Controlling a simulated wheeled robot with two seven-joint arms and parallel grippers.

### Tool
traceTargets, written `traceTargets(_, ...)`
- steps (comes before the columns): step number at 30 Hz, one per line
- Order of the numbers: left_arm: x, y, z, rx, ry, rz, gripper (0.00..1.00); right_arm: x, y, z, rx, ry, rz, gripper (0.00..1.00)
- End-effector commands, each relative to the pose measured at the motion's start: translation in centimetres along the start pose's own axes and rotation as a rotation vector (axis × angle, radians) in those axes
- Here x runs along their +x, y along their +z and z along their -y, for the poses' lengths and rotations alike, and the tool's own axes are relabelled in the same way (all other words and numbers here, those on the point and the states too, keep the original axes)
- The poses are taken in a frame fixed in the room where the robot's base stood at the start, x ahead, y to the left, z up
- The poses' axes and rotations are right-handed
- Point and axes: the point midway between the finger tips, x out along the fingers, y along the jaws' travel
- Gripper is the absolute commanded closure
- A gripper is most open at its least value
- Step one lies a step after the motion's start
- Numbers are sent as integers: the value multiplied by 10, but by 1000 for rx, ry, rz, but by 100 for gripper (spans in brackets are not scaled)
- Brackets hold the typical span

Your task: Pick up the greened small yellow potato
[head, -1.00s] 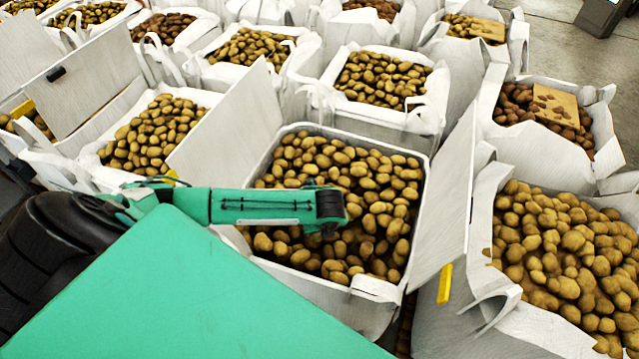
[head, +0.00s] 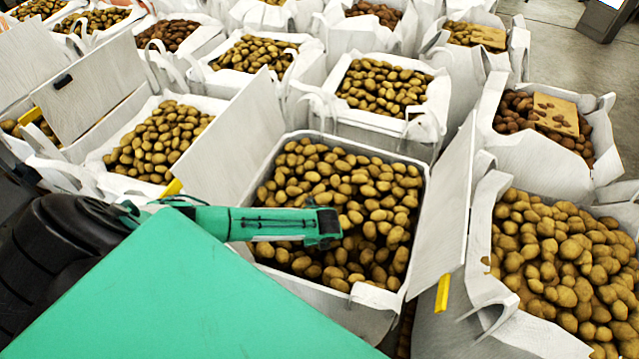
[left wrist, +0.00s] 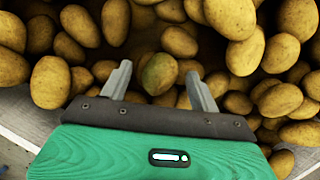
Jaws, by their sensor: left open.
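A small yellow potato with a green tinge (left wrist: 159,73) lies among plain yellow potatoes in the left wrist view, just ahead of and between my left gripper's two fingers. My left gripper (left wrist: 158,80) is open, with nothing held between its grey fingers. In the head view my left gripper (head: 327,238) hangs over the near left part of the white bin (head: 425,205) full of potatoes. Its fingers are hidden there below the green arm, and I cannot make out the greened potato in that view. My right gripper is not in view.
White boards (head: 222,145) stand upright on the left of the bin and on its right (head: 450,215). Bags of potatoes (head: 500,320) surround it on the right, left and behind. In the left wrist view, the bin's pale rim (left wrist: 35,118) runs close beside the gripper.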

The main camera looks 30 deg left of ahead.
Motion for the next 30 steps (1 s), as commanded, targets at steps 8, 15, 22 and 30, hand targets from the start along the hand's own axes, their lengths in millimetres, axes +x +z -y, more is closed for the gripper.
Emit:
traceTargets(8,0,0,0,0,0,0,50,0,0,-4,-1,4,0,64)
traceTargets(15,0,0,0,0,0,0,86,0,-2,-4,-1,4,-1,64)
traceTargets(22,0,0,0,0,-1,0,86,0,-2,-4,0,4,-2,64)
traceTargets(30,-9,3,1,-1,-2,0,86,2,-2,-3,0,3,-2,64)
